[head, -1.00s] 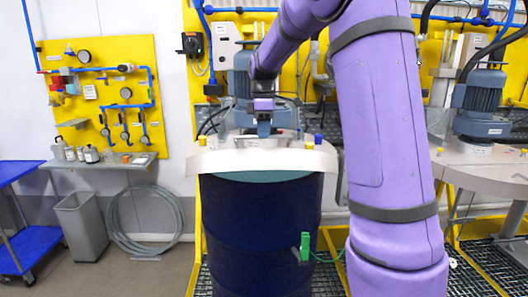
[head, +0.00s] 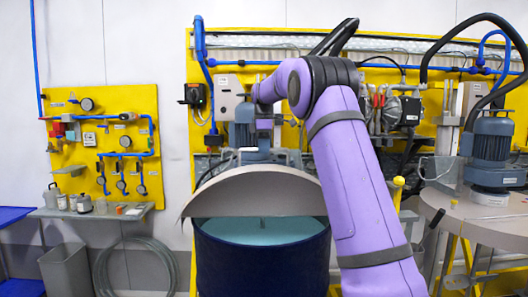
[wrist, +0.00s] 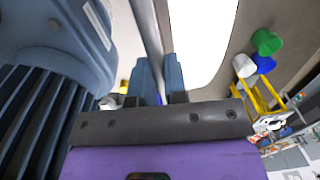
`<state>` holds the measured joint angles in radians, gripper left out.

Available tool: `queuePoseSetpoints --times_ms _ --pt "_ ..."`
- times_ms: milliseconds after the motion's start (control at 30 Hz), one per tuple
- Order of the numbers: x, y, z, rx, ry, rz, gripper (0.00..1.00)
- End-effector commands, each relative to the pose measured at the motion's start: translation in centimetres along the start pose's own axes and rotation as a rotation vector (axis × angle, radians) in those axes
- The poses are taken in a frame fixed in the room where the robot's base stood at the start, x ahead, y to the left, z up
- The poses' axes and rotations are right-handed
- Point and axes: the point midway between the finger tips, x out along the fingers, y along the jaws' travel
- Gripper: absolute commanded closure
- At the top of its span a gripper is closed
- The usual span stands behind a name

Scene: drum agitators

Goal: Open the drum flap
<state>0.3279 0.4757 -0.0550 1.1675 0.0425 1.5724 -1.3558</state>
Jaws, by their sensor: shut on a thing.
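The drum flap (head: 258,190) is a beige-grey, curved panel on the near side of the lid. It is tilted up, with its front edge well above the drum rim. Below it, the dark blue drum (head: 260,265) stands upright, and its teal inside (head: 262,231) shows through the gap. In the wrist view, my gripper (wrist: 160,72) has its blue fingers shut on a grey bar-like handle (wrist: 146,30). In the head view, my arm reaches over the lid from the right, and the fingertips are hard to make out.
A blue-grey motor (head: 242,132) stands on the lid close to my gripper; its ribbed housing fills the left of the wrist view (wrist: 40,70). A second drum lid with a motor (head: 490,150) is at right. A grey bin (head: 66,270) stands at left.

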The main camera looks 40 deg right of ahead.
Motion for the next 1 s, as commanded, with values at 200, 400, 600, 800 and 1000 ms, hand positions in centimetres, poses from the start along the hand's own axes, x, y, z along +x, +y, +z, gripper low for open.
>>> queuePoseSetpoints --times_ms 200,400,600,800,1000 --pt "0.6 1.8 0.1 0.002 -0.004 -0.011 1.00" --pt "0.7 2.3 0.1 0.002 -0.005 -0.014 1.00" --pt "0.7 2.4 0.1 0.002 -0.005 -0.015 1.00" --pt "0.7 2.3 0.1 0.002 -0.005 -0.016 0.79" --pt "0.4 2.3 0.0 0.001 -0.003 -0.010 0.61"
